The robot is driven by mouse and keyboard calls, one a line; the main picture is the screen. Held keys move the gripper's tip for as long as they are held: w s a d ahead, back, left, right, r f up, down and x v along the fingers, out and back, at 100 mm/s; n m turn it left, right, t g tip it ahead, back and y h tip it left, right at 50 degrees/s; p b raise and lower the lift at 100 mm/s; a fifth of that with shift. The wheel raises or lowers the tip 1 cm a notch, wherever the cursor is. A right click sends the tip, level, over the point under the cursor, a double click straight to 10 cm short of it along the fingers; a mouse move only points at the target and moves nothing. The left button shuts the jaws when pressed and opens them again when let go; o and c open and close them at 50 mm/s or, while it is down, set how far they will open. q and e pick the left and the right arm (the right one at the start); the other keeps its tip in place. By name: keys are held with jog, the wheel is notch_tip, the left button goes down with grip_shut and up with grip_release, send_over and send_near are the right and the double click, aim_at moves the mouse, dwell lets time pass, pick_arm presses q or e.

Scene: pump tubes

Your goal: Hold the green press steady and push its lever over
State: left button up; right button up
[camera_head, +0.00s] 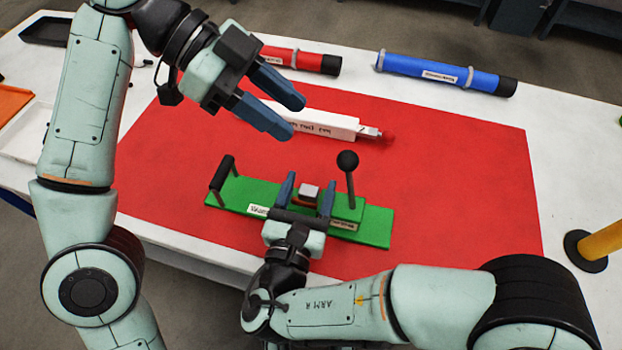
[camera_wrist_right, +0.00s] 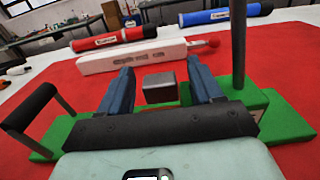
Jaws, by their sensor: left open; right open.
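The green press (camera_head: 375,228) lies on the red mat (camera_head: 440,180), near the front of the table. Its lever (camera_head: 350,178), a dark rod with a black ball knob, stands nearly upright at the right. A black handle (camera_head: 222,173) stands at its left end. A small grey block (camera_head: 309,191) sits at its middle. My right gripper (camera_head: 308,190) is open over the press, its fingers on either side of the grey block; the block also shows between them in the right wrist view (camera_wrist_right: 160,87). My left gripper (camera_head: 298,117) is open and empty above the mat, up and left of the lever.
A white labelled box (camera_head: 325,123) with a red-tipped rod lies behind the press. A red tube (camera_head: 310,60) and a blue tube (camera_head: 430,72) lie along the back. A yellow post (camera_head: 603,241) stands at the right edge. The mat right of the press is clear.

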jog(key=shift+x, duration=0.85)
grip_shut()
pick_arm(q)
jog(key=shift+s, duration=0.1)
grip_shut()
jog(key=a+f+n+h, duration=0.1)
jog(key=a+f+h, duration=0.1)
jog(key=f+h, duration=0.3)
jog(key=s+a+f+n+t+h, duration=0.1)
jog(key=a+f+n+h, duration=0.1)
jog(key=f+h, duration=0.3)
jog(key=shift+s+a+f, duration=0.15)
jog(key=shift+s+a, duration=0.05)
jog(key=shift+a, duration=0.55)
